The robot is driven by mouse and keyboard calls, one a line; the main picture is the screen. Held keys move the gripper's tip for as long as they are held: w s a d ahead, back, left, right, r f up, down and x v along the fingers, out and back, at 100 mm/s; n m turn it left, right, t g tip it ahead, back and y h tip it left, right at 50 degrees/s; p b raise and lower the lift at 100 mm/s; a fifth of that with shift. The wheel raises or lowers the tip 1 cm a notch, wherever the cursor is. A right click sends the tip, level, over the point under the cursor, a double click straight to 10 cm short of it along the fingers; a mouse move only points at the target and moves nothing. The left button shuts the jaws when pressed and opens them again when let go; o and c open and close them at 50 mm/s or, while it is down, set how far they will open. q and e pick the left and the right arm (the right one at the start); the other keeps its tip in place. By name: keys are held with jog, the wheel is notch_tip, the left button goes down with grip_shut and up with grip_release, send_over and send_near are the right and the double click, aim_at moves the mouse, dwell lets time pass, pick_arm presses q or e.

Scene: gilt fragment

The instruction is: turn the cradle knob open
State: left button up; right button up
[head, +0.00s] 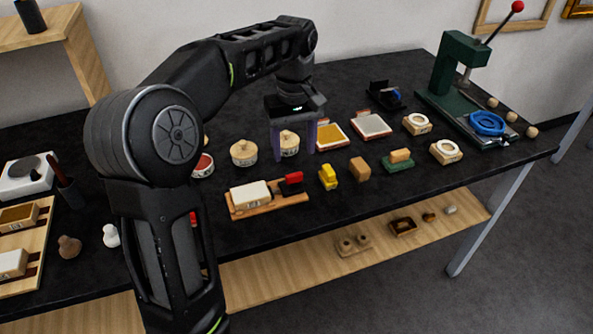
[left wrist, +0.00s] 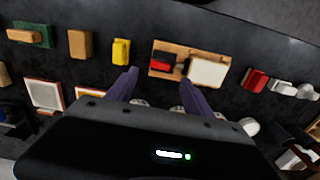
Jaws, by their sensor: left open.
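No part is clearly marked as the cradle knob. A wooden board (head: 240,211) on the black table holds a white block (head: 250,194) and a red piece (head: 292,178) on a dark mount; it may be the cradle. In the left wrist view the board (left wrist: 183,48) shows ahead of the fingers, with the red piece (left wrist: 165,63) and the white block (left wrist: 208,72). My left gripper (head: 294,152) is open, its purple fingers pointing down behind the board. A round lidded pot (head: 289,141) shows between the fingers in the head view. The left wrist view also shows the gripper (left wrist: 158,84) empty.
A yellow block (head: 328,177) and a tan block (head: 360,169) stand right of the board. Another lidded pot (head: 243,153) is left of my gripper. A black holder with a blue part (head: 394,93) stands behind. A green press (head: 458,60) stands far right.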

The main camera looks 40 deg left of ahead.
aim_at(294, 174)
pick_arm(q)
notch_tip(294, 174, down, 8)
jog(key=shift+r, duration=0.1)
dwell(0.4)
jog(key=shift+c, duration=0.6)
grip_shut()
